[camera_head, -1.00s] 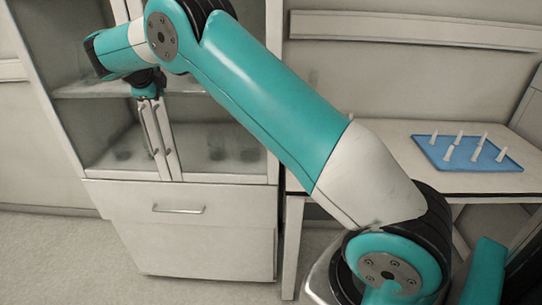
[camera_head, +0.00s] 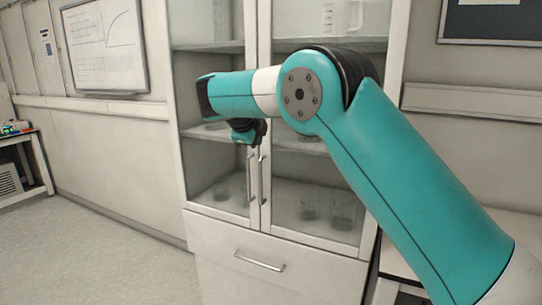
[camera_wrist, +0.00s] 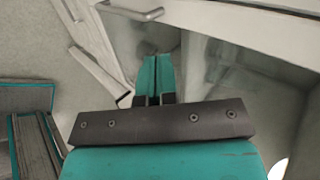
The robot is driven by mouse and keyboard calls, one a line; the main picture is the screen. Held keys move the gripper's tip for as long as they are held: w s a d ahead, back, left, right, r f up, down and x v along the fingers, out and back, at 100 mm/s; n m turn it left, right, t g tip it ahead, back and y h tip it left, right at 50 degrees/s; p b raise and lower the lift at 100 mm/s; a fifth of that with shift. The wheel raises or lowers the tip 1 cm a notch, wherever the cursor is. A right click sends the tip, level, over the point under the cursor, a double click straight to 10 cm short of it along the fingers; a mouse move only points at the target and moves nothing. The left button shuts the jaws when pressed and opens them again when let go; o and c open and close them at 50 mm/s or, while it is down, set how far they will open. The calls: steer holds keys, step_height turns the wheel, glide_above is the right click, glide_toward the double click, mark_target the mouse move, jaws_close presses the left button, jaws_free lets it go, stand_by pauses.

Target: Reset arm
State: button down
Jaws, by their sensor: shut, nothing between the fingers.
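My arm stretches from the lower right to in front of a glass-door cabinet (camera_head: 225,232) in the head view. My gripper (camera_head: 247,135) is small and partly hidden under the wrist there, hanging before the cabinet doors. In the wrist view my gripper's two teal fingers (camera_wrist: 155,78) lie side by side, shut, with nothing between them. Cabinet parts show beyond the fingertips, including a metal handle (camera_wrist: 130,10). I cannot tell the exact distance from the fingers to the cabinet.
The cabinet has two upright door handles (camera_head: 250,178) and a drawer handle (camera_head: 259,261); its doors look shut. Glassware (camera_head: 311,207) stands inside. A whiteboard (camera_head: 105,45) hangs at left, above open floor (camera_head: 95,250). A side table (camera_head: 28,140) stands at the far left.

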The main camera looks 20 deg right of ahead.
steer(key=s+a+r+n+y, duration=0.3)
steer(key=s+a+n+y, duration=0.15)
steer(key=s+n, duration=0.7)
steer(key=s+a+f+n+g+y, duration=0.2)
steer(key=s+n, duration=0.5)
steer(key=s, duration=0.4)
steer(key=s+a+f+n+g+y, duration=0.2)
steer(key=s+f+n, duration=0.2)
steer(key=s+n, duration=0.3)
steer(key=s+a+f+n+g+y, duration=0.2)
steer(key=s+n, duration=0.6)
steer(key=s, duration=0.8)
steer(key=shift+s+f+g, duration=0.15)
steer(key=shift+f+g, duration=0.35)
steer(key=shift+f, duration=0.25)
